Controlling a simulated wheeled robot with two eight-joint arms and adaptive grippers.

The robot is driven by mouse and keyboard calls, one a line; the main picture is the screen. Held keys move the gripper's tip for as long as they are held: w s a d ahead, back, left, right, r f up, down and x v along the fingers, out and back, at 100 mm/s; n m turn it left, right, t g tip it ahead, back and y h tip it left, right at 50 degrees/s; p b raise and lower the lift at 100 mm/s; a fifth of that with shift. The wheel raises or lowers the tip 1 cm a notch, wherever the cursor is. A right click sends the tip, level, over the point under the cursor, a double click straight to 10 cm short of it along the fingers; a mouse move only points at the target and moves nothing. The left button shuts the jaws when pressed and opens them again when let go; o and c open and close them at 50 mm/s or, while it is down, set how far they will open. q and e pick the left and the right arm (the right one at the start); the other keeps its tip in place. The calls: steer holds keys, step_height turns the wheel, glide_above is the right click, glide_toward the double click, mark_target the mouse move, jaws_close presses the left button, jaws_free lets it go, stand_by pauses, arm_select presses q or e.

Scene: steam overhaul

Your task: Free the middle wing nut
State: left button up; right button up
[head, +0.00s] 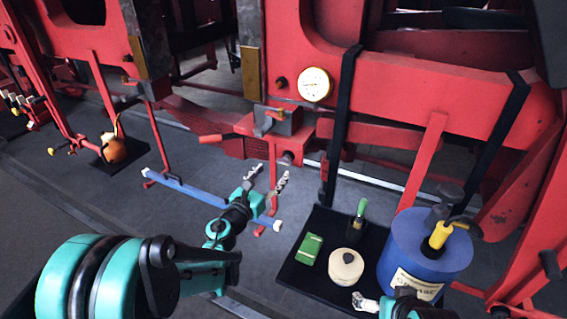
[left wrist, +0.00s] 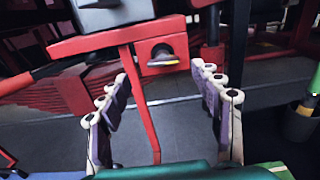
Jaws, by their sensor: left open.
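My left gripper (head: 266,178) is open and empty in front of the red bracket (head: 262,128), a little below it. In the left wrist view the left gripper's fingers (left wrist: 160,88) stand wide apart, with a red upright bar (left wrist: 140,100) between them and beyond. I cannot make out for certain which part is the middle wing nut. My right gripper (head: 372,301) shows only partly at the bottom.
A black mat (head: 295,276) holds a green box (head: 311,249), a cream round can (head: 346,266), a green-handled tool (head: 359,215) and a blue drum (head: 410,245). A gauge (head: 314,84) is on the red frame.

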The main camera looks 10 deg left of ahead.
mark_target(282, 163)
arm_select(q)
steer(key=x, duration=0.4)
steer(key=b+x, duration=0.1)
steer(key=x, duration=0.3)
steer(key=shift+s+d+f, duration=0.1)
steer(key=shift+d+f, duration=0.05)
steer(key=shift+f, duration=0.1)
steer(key=c, duration=1.2)
